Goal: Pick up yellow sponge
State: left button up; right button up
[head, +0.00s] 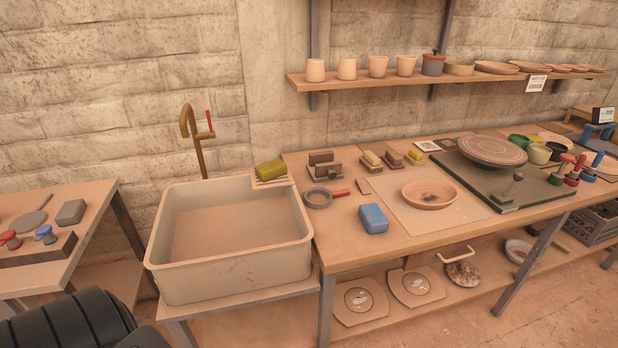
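A yellow-green block that looks like a sponge (270,168) lies on a small slatted holder (271,180) at the back right corner of the sink. A smaller yellow block (415,155) sits among brushes and blocks further right on the workbench; I cannot tell whether it is also a sponge. A blue block (373,218) rests near the bench's front edge. Neither of my grippers is in view. A dark ribbed part at the bottom left looks like mine.
The deep, empty-looking sink (232,277) has a brass faucet (195,135) behind it. The workbench (345,253) holds a round pan (318,198), a clay plate (430,194) and a turntable disc (492,150). A side table (85,215) stands left. A shelf (350,82) with cups hangs above.

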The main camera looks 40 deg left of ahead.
aim_at(276, 168)
jog(key=z, duration=0.8)
jog(key=k, duration=1.1)
jog(key=z, duration=0.65)
jog(key=i, duration=1.1)
jog(key=u, duration=0.85)
jog(key=i, duration=1.2)
jog(key=u, duration=1.7)
jog(key=i, duration=0.55)
jog(key=u, duration=0.5)
